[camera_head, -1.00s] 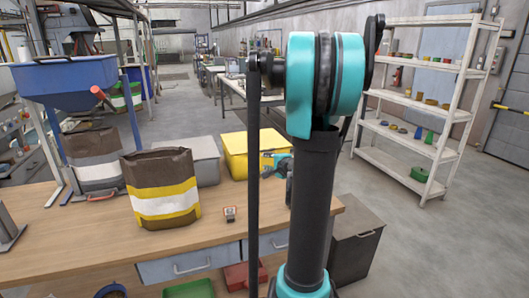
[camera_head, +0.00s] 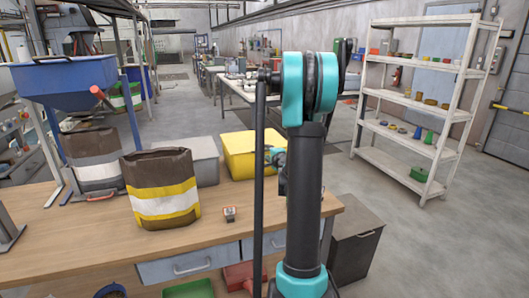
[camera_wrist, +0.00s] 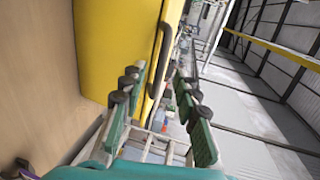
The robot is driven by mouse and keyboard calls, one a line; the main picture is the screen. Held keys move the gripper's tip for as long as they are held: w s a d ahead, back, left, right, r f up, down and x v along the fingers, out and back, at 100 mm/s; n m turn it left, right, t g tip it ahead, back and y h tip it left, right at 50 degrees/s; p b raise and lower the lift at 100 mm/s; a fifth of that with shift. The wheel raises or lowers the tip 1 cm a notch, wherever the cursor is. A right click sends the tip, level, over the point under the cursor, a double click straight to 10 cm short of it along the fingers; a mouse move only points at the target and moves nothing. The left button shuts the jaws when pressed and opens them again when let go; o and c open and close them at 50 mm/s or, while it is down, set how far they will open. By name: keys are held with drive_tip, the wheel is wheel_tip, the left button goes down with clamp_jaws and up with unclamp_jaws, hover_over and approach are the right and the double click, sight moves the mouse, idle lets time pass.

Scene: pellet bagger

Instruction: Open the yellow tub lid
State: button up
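The yellow tub (camera_head: 236,160) stands at the back of the wooden bench, partly hidden behind my arm in the head view. Its lid looks shut. In the wrist view the yellow tub (camera_wrist: 120,45) fills the upper left, tilted by the camera's angle. A dark bar handle (camera_wrist: 166,42) runs along its edge. My gripper (camera_wrist: 158,73) is open, its two teal-and-black fingers spread on either side of the handle's lower end in the picture. Nothing is held. I cannot tell whether the fingers touch the handle. In the head view my arm mostly hides the gripper.
A grey tub (camera_head: 200,160) stands left of the yellow one. A brown bag with yellow and white bands (camera_head: 162,190) and a small orange-and-grey item (camera_head: 230,213) are on the bench (camera_head: 90,240). A white shelf rack (camera_head: 430,100) stands right, beyond open floor.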

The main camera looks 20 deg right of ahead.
sight(265, 150)
drive_tip(key=shift+x, duration=2.2)
clamp_jaws()
